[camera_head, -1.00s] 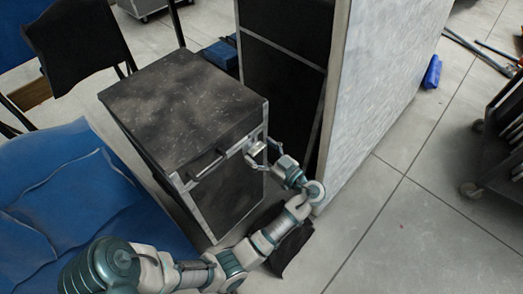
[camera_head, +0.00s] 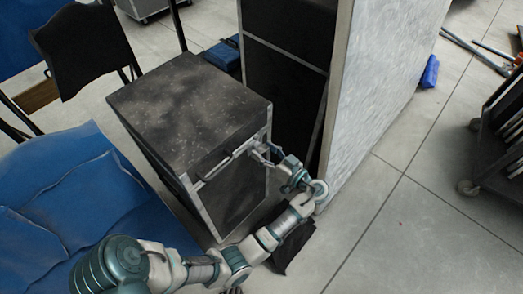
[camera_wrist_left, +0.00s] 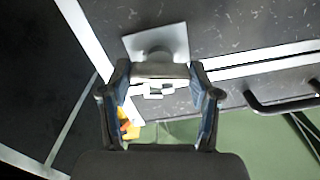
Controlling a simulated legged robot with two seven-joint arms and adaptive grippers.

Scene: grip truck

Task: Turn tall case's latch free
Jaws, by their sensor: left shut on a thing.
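The tall case (camera_head: 190,105) is black with a speckled top and pale metal edges, and stands left of the centre in the head view. Its latch (camera_wrist_left: 158,70) is a metal piece on a pale plate (camera_wrist_left: 165,40) at the case's edge. My left gripper (camera_head: 266,153) reaches the case's upper right front corner. In the left wrist view, my left gripper (camera_wrist_left: 158,78) has one finger on each side of the latch and is shut on it. The fingers partly hide the latch in the head view.
A black handle (camera_head: 215,167) sits beside the latch on the case. A tall grey-sided cabinet (camera_head: 375,85) stands close on the right. A blue padded seat (camera_head: 75,200) is at the left. A cart (camera_head: 500,145) stands at the far right, with open floor (camera_head: 420,235) before it.

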